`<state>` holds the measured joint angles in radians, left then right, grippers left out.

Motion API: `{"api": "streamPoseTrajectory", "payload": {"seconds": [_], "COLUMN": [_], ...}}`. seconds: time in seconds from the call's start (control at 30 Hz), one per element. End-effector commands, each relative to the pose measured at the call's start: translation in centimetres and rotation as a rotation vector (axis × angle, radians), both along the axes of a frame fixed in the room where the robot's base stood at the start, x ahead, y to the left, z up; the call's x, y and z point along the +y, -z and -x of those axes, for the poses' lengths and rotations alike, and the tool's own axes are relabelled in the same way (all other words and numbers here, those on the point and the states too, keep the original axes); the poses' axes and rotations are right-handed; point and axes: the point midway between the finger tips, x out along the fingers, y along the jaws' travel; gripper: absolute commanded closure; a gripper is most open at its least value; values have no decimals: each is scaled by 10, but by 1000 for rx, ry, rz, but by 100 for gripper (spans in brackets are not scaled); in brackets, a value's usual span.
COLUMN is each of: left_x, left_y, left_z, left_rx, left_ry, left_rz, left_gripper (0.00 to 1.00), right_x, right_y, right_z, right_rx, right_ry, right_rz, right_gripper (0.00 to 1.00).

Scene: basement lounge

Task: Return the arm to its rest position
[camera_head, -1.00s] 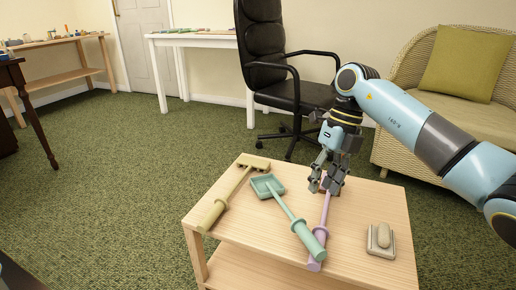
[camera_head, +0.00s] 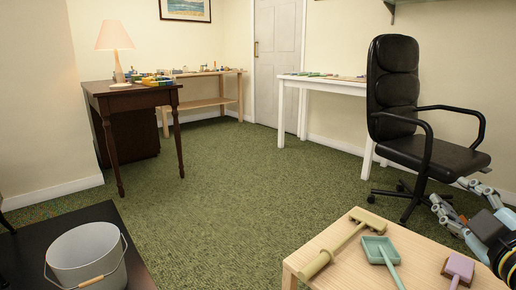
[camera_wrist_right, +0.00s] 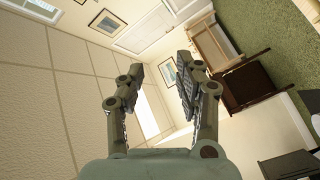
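My right gripper (camera_head: 450,192) is at the right edge of the head view, beyond the right side of the light wooden table (camera_head: 345,260) and in front of the black chair. Its fingers are spread apart and empty; the right wrist view shows the same open gap (camera_wrist_right: 160,63), with the lounge and ceiling behind it. The right arm is mostly cut off by the frame edge. My left gripper is not in view.
On the table lie a tan tool (camera_head: 342,246), a green scoop (camera_head: 380,250) and a lilac tool (camera_head: 459,268). A black office chair (camera_head: 425,150) stands behind. A grey bucket (camera_head: 86,258) stands on a dark surface at lower left. Green carpet between is clear.

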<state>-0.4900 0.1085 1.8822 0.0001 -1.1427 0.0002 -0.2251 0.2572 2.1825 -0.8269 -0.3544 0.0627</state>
Motion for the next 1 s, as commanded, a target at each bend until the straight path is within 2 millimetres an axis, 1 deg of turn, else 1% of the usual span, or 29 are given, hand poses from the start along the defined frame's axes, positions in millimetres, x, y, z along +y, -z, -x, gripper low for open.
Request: {"api": "streamPoseTrajectory", "payload": {"seconds": [0.03,0.07,0.1,0.17,0.2,0.27,0.3,0.37,0.4,0.47,0.5,0.7,0.73,0.83,0.97,1.0], "left_x": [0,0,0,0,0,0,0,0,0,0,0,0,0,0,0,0], "left_y": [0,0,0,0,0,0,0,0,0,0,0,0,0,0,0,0], "left_z": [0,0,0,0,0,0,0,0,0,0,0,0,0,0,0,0], "left_rx": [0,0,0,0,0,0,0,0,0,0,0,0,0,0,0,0], "left_ry": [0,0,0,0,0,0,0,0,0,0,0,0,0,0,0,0], "left_rz": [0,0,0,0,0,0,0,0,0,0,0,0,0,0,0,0], "left_gripper": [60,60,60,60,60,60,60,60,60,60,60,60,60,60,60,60], "right_x": [-13,-20,-24,-24,-21,-14,-8,0,7,16,23,55,52,48,44,43], "right_y": [26,43,66,95,111,129,139,149,155,162,165,171,184,217,259,272], "right_z": [23,38,60,93,113,141,159,182,197,219,233,297,293,292,295,297], "right_rx": [109,181,283,429,514,631,702,797,858,944,999,1260,1255,1260,1272,1275], "right_ry": [104,166,241,329,372,423,450,480,498,519,531,566,570,580,592,596], "right_rz": [-119,-189,-276,-385,-441,-510,-547,-593,-621,-658,-680,-762,-758,-756,-755,-754], "right_gripper": [65,65,65,65,65,65,65,65,65,65,65,65,65,65,65,65]}}
